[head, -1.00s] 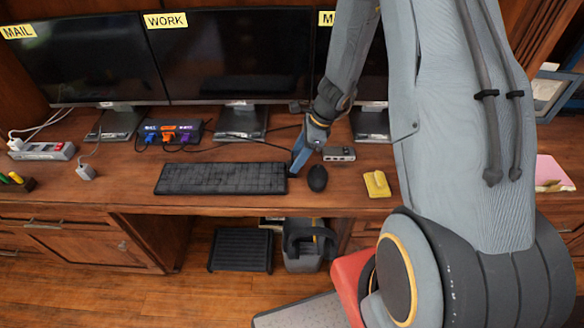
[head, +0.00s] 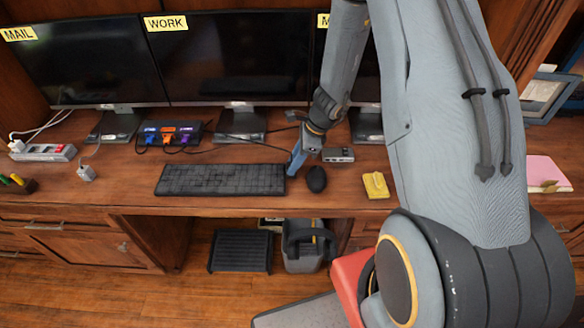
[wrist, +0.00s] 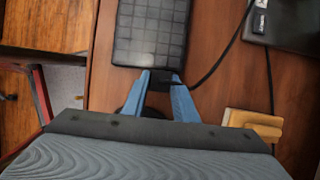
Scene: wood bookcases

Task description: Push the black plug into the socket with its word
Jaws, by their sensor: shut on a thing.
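My gripper (head: 293,174) is low over the desk, between the right end of the keyboard and the mouse. In the wrist view its two blue fingers (wrist: 161,82) are closed on the black plug (wrist: 158,79), and a black cable runs from it to the right. The fingers hide much of the plug. A dark socket box (head: 172,133) with blue, orange and purple plugs stands at the back left, under the monitors. A small silver box with ports (head: 338,154) lies right of my gripper. Their words are too small to read.
The keyboard (head: 220,179) lies left of my gripper and the black mouse (head: 317,179) just right of it. A yellow sticky pad (head: 376,185) is further right. A white power strip (head: 43,152) lies far left. Monitor stands (head: 240,123) line the back.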

